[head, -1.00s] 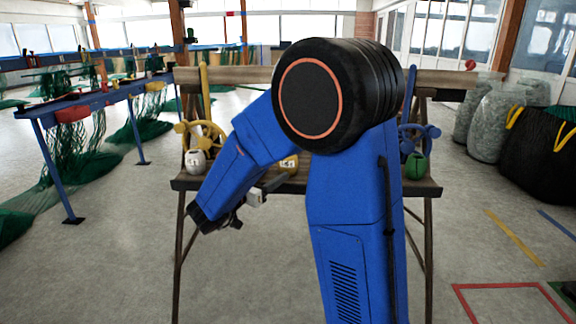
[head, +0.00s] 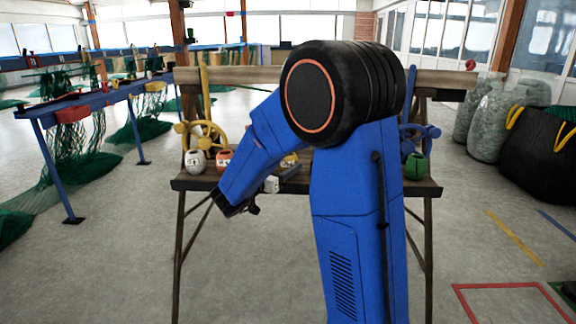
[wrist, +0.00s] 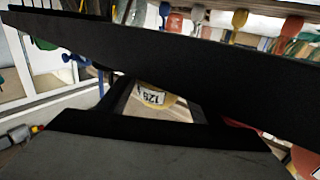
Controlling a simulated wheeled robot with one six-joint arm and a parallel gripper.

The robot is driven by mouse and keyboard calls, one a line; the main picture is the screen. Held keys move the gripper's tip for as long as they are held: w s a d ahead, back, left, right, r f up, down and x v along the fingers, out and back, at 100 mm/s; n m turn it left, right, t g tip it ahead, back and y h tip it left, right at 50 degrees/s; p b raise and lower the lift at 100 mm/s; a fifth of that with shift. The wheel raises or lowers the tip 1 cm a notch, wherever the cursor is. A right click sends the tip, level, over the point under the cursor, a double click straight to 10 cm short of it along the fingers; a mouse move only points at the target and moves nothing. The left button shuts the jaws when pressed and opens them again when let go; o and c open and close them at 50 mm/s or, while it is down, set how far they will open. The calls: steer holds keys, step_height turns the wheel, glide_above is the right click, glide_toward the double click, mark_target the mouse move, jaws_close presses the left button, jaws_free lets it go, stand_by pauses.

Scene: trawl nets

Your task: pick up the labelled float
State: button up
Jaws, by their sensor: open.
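A yellow float (head: 289,160) with a white number label sits on the wooden bench, partly hidden behind my arm. In the wrist view the yellow float (wrist: 168,104) and its dark-numbered label show through the gap between the black gripper parts; the number reads roughly 125. A white float (head: 195,162) and an orange float (head: 223,160) stand to its left, and a green float (head: 415,167) to its right; the white one also bears dark marks. My gripper (head: 280,184) is open and empty near the bench's front edge, apart from the yellow float.
A blue net table (head: 95,102) stands at left. Grey and black bags (head: 540,160) stand at right. The floor before the bench is clear.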

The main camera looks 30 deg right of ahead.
steer(key=c, duration=0.7)
step_height(320, 180, up, 10)
steer(key=shift+r, duration=0.1)
